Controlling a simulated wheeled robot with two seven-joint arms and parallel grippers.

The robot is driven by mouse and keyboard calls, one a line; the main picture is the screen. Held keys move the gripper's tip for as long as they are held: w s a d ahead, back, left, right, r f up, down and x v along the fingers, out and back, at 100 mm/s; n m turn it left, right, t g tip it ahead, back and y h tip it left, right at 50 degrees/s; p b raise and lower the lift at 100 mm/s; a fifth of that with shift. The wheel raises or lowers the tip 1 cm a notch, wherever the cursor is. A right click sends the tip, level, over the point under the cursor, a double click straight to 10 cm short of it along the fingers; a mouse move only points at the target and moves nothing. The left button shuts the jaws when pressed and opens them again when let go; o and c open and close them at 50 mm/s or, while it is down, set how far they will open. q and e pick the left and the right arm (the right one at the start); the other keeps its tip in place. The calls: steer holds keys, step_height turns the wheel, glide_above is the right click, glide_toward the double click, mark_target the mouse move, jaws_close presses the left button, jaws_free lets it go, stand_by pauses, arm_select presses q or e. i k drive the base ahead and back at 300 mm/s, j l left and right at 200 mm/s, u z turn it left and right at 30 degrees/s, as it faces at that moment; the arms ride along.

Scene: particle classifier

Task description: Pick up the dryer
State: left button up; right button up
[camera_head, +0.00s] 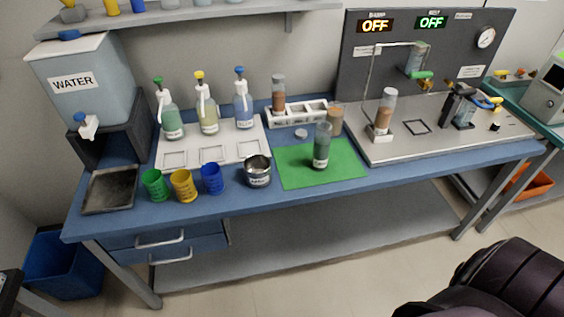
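No object is plainly marked as the dryer. A black handled device (459,101) with blue and yellow parts stands at the right of the grey panel's base, and I cannot tell whether it is the dryer. A clear cylinder with dark grey-green contents (321,147) stands upright on a green mat (349,169). A tube with brown contents (384,112) stands in a white holder on the steel plate. Neither of my grippers shows; a dark, rounded part of mine fills the lower right corner.
The blue bench (225,208) carries a water tank (90,88), squeeze bottles on a white tray (237,154), green, yellow and blue cups, a metal pot (258,171) and a white rack (302,114). A grey panel (457,55) stands behind. The bench's front strip is clear.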

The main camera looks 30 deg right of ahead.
mark_target(323, 136)
steer(key=z, duration=1.1)
